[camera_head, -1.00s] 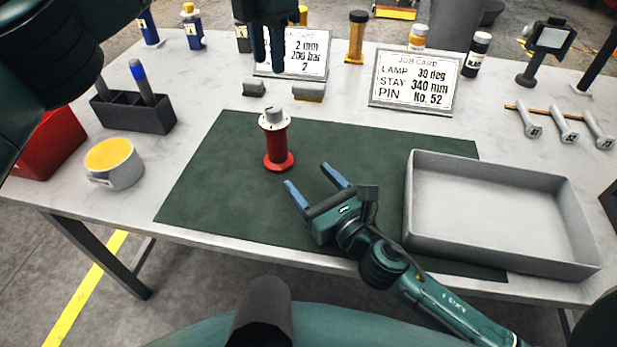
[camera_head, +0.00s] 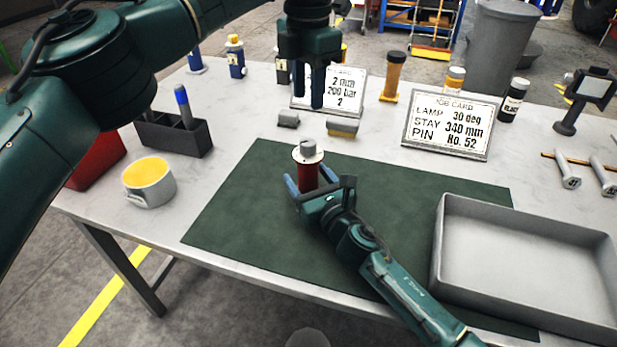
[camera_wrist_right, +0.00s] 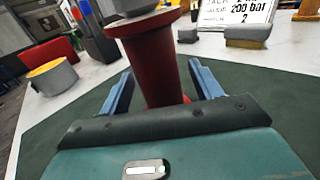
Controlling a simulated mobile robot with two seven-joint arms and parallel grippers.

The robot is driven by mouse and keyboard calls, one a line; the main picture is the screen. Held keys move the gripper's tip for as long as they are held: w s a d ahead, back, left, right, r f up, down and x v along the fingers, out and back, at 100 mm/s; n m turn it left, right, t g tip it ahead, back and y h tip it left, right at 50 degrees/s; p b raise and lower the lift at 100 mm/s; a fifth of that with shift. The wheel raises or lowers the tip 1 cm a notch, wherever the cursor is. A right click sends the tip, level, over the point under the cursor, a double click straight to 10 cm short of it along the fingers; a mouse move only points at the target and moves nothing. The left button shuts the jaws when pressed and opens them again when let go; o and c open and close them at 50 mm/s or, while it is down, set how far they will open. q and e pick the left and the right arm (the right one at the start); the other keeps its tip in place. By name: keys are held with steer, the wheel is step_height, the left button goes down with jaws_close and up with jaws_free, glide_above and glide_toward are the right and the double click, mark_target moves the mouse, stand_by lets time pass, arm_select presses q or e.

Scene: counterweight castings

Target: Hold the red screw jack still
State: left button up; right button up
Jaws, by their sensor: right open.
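The red screw jack (camera_head: 308,174) stands upright on the green mat (camera_head: 240,205), with a pale flange and grey cap on top. My right gripper (camera_head: 316,184) is open, with its blue fingers on either side of the jack's red body. In the right wrist view the jack (camera_wrist_right: 153,65) stands between the two fingers, with visible gaps at both sides. Its base is mostly hidden by the gripper. My left gripper (camera_head: 317,95) hangs above and behind the jack, fingers pointing down; its fingers show a gap between them and it holds nothing.
A grey tray (camera_head: 437,245) lies at the right. Job cards (camera_head: 447,125), small grey blocks (camera_head: 342,128) and bottles stand behind the mat. A yellow-topped cup (camera_head: 150,188), a pen holder (camera_head: 168,137) and a red bin (camera_head: 97,163) are at the left. The mat's left part is clear.

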mark_target(308, 146)
jaws_close()
arm_select(q)
steer(key=shift+o, duration=1.4)
steer(key=shift+s+d+f, duration=0.1)
steer(key=shift+f, duration=0.3)
steer(key=f+m+h, duration=0.1)
steer(key=s+d+f+m+g+h, duration=0.1)
steer(key=f+h, duration=0.1)
steer(key=f+m+g+h, duration=0.1)
steer(key=shift+s+d+f+m, duration=0.2)
steer(key=shift+s+d+m, duration=0.1)
steer(key=h, duration=0.1)
steer(key=m+h, duration=0.1)
steer(key=h, duration=0.1)
steer(key=a+f+m+g+h, duration=0.1)
steer(key=shift+s+f+h, duration=0.1)
steer(key=shift+s+h, duration=0.05)
steer(key=shift+h, duration=0.15)
steer(key=a+f+t+h, duration=0.55)
steer(key=a+h, duration=0.35)
steer(key=a, duration=0.4)
steer(key=shift+g, duration=0.35)
steer(key=d, duration=0.4)
steer(key=w+d, duration=0.1)
steer(key=d, duration=0.3)
steer(key=w+d, duration=0.1)
steer(key=d, duration=0.3)
steer(key=shift+d+f, duration=0.1)
steer(key=shift+f, duration=0.1)
